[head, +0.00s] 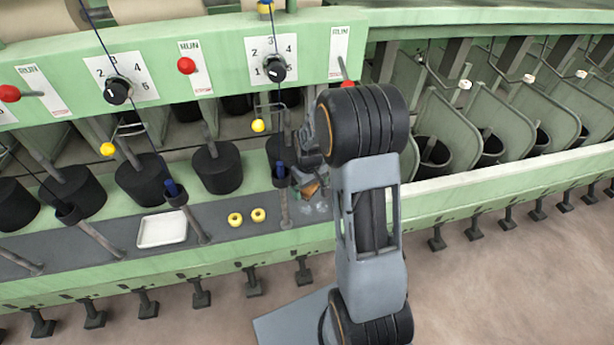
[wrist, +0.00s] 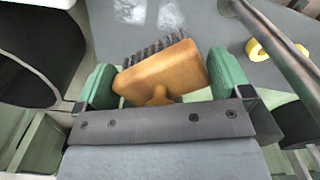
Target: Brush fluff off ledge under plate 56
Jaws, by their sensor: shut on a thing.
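A brush with a tan wooden back and dark bristles (wrist: 158,72) is between the green finger pads of my gripper (wrist: 160,84), which is shut on its handle. In the head view the brush (head: 311,188) shows as a small orange patch by my gripper (head: 300,172), low over the grey ledge (head: 215,212). Pale fluff (wrist: 130,10) lies on the ledge just beyond the bristles, with a second patch (wrist: 171,15) beside it. The fluff also shows in the head view (head: 320,207). Whether the bristles touch the ledge I cannot tell. No plate number 56 is readable.
A slanted grey rod (head: 283,205) stands just left of the brush. Two yellow rings (head: 247,217) and a white tray (head: 162,231) lie on the ledge further left. Black cylinders (head: 217,168) line the back. Green curved dividers (head: 490,130) stand to the right.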

